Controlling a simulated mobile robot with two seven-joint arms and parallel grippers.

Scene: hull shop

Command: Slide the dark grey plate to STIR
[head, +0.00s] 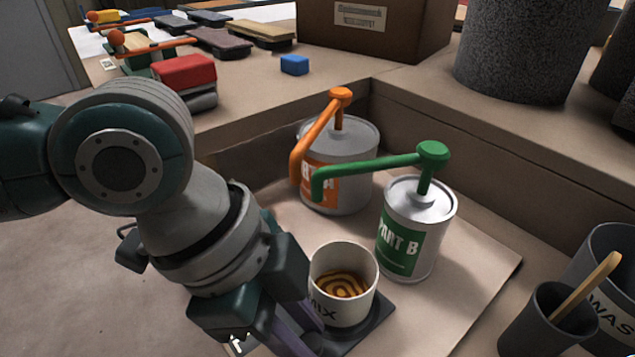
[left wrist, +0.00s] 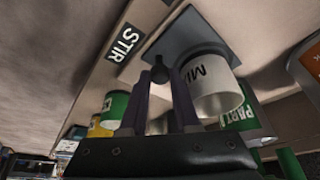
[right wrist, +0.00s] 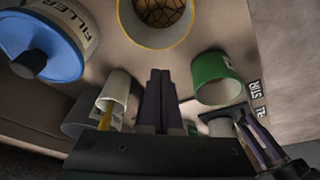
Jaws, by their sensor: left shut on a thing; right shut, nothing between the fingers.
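The dark grey plate (head: 377,322) lies on the bench in the head view, with the white MIX cup (head: 345,290) upright on it. Amber swirled liquid shows in the cup. My left gripper (head: 312,338) is low at the plate's left side. In the left wrist view the plate (left wrist: 185,38) shows a dark round knob (left wrist: 160,73) at its near edge. My left gripper (left wrist: 166,82) is shut on that knob. The STIR label (left wrist: 125,43) lies on the bench left of the plate. My right gripper (right wrist: 160,78) is shut and empty, outside the head view.
The orange-pump PART A can (head: 350,190) and green-pump PART B can (head: 405,262) stand behind the plate. A dark cup (head: 540,325) with a wooden stick and a waste bin (head: 600,270) stand at right. A blue-lidded filler tub (right wrist: 45,55) shows in the right wrist view.

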